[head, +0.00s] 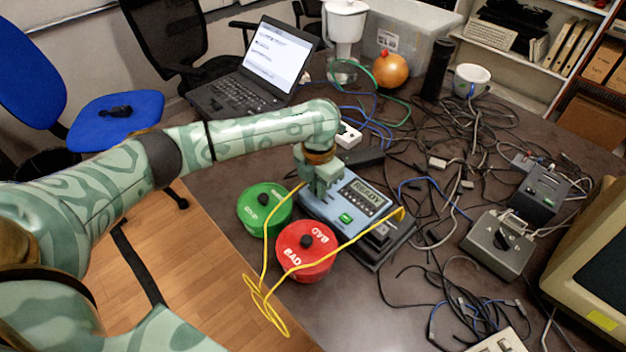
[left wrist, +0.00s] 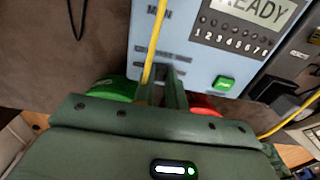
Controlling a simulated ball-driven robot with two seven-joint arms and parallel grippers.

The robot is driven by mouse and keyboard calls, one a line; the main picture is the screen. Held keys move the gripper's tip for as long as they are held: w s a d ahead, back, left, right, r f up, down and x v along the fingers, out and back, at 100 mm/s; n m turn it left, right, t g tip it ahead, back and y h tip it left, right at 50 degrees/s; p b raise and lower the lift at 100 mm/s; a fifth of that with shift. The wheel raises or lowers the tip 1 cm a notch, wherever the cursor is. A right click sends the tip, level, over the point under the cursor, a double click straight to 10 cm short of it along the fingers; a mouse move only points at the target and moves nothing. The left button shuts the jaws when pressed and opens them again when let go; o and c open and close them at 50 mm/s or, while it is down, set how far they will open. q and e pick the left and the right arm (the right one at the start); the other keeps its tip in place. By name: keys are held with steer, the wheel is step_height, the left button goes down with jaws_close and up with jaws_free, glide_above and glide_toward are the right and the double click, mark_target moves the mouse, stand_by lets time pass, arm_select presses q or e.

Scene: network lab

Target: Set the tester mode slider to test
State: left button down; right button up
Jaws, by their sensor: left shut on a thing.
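The blue-grey cable tester (head: 328,208) lies on the table with READY on its display (head: 364,197). In the left wrist view the tester face (left wrist: 200,62) has a numbered row of dark dots and a green button (left wrist: 223,83). My left gripper (head: 318,192) reaches down onto the tester's left end. Its fingers (left wrist: 165,92) are shut at the lower part of the face, under small printed labels, apparently on the mode slider. The slider knob is hidden between the fingers, so its position cannot be read. My right gripper is out of view.
A yellow cable (head: 265,250) runs close beside the left fingers, loops past the table edge and reaches the tester's right end. Green (head: 255,218) and red BAD (head: 290,265) round containers stand in front. Tangled cables, a grey switch box (head: 490,255) and a monitor fill the right.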

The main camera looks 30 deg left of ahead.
arm_select(q)
steer(key=c, duration=1.4)
jaws_free()
steer(key=shift+c, duration=0.2)
